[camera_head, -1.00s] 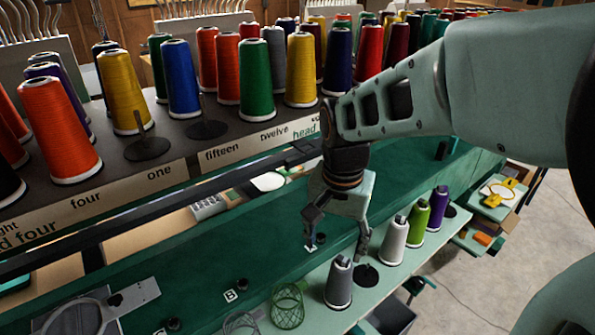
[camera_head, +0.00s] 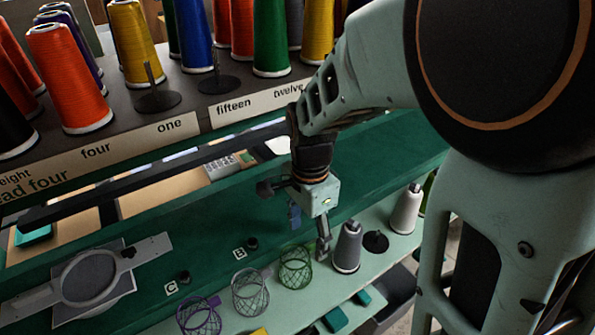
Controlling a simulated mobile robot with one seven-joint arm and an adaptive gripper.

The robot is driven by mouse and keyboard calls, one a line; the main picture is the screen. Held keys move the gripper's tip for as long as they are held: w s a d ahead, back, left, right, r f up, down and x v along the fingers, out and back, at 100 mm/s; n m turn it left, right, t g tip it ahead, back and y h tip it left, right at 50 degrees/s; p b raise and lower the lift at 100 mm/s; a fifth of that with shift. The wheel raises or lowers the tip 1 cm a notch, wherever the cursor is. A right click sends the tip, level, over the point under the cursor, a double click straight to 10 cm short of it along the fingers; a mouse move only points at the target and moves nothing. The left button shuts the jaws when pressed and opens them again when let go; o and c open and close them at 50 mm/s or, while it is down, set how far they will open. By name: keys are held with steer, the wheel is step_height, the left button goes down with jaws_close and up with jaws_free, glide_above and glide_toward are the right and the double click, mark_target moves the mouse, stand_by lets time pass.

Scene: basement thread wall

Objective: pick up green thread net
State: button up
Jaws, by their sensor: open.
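The green thread net (camera_head: 295,268) is a wire-mesh cylinder standing on the pale lower shelf, at the right end of a row of nets. A whitish net (camera_head: 250,292) and a purple net (camera_head: 199,316) stand to its left. My gripper (camera_head: 298,232) hangs above and behind the green net, in front of the dark green panel. Its fingers are spread wide and hold nothing. One finger reaches down between the green net and the grey cone. The gap between fingertip and net is hard to judge.
A grey thread cone (camera_head: 347,248) stands close right of the green net. A white cone (camera_head: 406,210) and an empty spindle base (camera_head: 376,241) are further right. A hoop frame (camera_head: 88,277) lies at left. The upper rack (camera_head: 150,99) holds several coloured cones.

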mark_target(310, 247)
steer(key=shift+d+f, duration=0.15)
steer(key=shift+f, duration=1.2)
steer(key=shift+d+f, duration=0.1)
steer(key=shift+f, duration=1.2)
steer(key=c, duration=0.8)
